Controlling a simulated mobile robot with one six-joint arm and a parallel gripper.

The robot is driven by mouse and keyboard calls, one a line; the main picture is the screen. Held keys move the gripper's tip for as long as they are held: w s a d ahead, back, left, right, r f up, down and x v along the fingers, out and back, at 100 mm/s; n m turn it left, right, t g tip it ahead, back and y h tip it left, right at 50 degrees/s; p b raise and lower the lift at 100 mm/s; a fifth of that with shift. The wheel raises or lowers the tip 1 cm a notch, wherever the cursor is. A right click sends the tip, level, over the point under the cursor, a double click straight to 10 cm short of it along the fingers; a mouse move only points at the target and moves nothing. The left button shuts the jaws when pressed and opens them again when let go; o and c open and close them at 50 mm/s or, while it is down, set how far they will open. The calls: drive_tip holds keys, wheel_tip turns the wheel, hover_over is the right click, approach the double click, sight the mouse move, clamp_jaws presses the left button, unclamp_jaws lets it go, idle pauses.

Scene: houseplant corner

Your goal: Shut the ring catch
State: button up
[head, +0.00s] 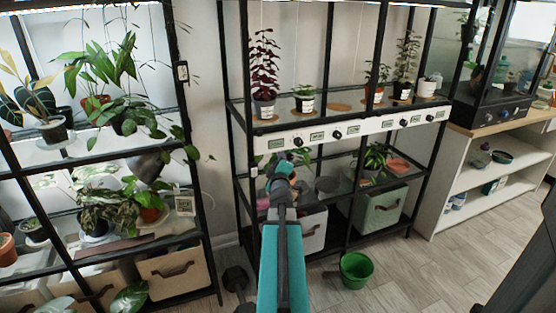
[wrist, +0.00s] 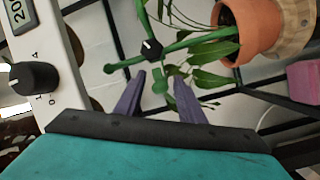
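In the wrist view a green plant support (wrist: 190,43) has thin bars that meet at a black knob (wrist: 151,49). Rounded green ends show at its lower left and just beyond my fingertips. I take this to be the ring catch; whether it is open or shut is unclear. My gripper (wrist: 160,76) has its two purple-grey fingers apart, with nothing clearly held. The fingertips point at the green part, and contact cannot be told. Leaves and a terracotta pot (wrist: 250,30) are beside it. In the head view my arm hides most of this spot on the middle rack.
A white control strip with a black dial (wrist: 34,78) is close on the left in the wrist view. A pink block (wrist: 303,80) is at the right. Black rack posts and shelves surround the arm. A green bucket (head: 356,270) stands on the floor.

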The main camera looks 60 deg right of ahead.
clamp_jaws()
drive_tip(key=shift+d+r+p, duration=0.2)
drive_tip(key=shift+r+p, duration=0.1)
drive_tip(key=shift+p, duration=0.85)
drive_tip(key=t+p, duration=0.1)
drive_tip(key=p, duration=0.4)
drive_tip(key=shift+d+r+n+y+p, duration=0.25)
drive_tip(key=shift+d+n+y+p, duration=0.05)
drive_tip(key=shift+d+p, duration=0.05)
drive_tip(key=p, duration=0.4)
drive_tip(key=shift+n+t, duration=0.3)
drive_tip(key=p, duration=0.3)
drive_tip(key=t+y+p, duration=0.1)
drive_tip(key=p, duration=0.2)
drive_tip(key=shift+s+f+n+y, duration=0.2)
drive_tip(key=shift+s+n+y, duration=0.1)
drive_tip(key=shift+n, duration=0.1)
drive_tip(key=n+t+y+p, duration=0.1)
drive_tip(key=p, duration=0.1)
drive_tip(key=t+y+p, duration=0.1)
drive_tip(key=p, duration=0.1)
drive_tip(key=shift+s+d+f+n, duration=0.15)
drive_tip(key=shift+d+n, duration=0.15)
drive_tip(key=shift+n, duration=0.1)
drive_tip(key=shift+s+f+n+y+p, duration=0.1)
drive_tip(key=shift+f+n+y+p, duration=0.1)
drive_tip(key=shift+n+y+p, duration=0.4)
drive_tip(key=shift+f+t, duration=0.1)
drive_tip(key=shift+t, duration=0.2)
